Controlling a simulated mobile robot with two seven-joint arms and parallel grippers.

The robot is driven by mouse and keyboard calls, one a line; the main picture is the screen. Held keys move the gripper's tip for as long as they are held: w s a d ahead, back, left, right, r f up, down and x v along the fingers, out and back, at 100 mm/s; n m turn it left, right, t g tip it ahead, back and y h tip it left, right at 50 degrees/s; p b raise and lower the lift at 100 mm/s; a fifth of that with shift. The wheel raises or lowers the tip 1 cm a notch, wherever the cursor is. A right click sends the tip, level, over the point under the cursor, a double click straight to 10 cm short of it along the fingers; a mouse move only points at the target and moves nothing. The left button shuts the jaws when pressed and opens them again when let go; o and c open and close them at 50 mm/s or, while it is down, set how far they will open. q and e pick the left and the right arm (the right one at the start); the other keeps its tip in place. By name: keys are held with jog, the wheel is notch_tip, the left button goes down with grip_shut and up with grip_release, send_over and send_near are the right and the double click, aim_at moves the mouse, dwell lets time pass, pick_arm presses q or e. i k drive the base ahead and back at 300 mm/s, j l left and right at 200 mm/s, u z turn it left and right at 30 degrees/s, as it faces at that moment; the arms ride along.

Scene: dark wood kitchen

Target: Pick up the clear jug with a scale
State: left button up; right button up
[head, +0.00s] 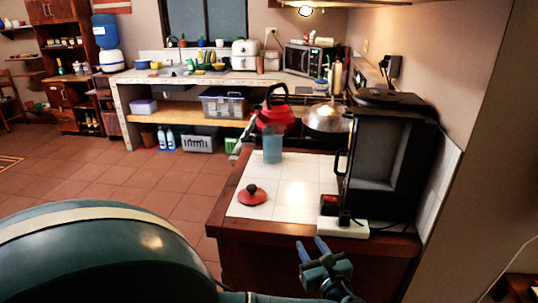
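The clear jug (272,145) is a translucent bluish upright vessel. It stands near the far edge of the white-tiled counter (295,190), in front of the stove. Any scale marks on it are too small to make out. My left gripper (311,243) is low in the view, near the front edge of this counter. Its two blue fingers are apart with nothing between them. It is well short of the jug and not touching it. My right gripper does not show.
A red lid with a black knob (253,197) lies on the counter's left front part. A black oven-like appliance (397,160) fills its right side. A red kettle (273,116) and a metal pan (326,119) are on the stove behind. The middle tiles are clear.

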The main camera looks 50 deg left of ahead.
aim_at(271, 133)
jog(key=i+j, duration=0.1)
jog(key=j, duration=0.3)
jog(key=i+j, duration=0.1)
jog(key=j, duration=0.25)
jog(key=i+j, duration=0.15)
jog(key=j, duration=0.25)
jog(key=i+j, duration=0.1)
jog(key=j, duration=0.25)
jog(key=i+j, duration=0.1)
jog(key=j, duration=0.3)
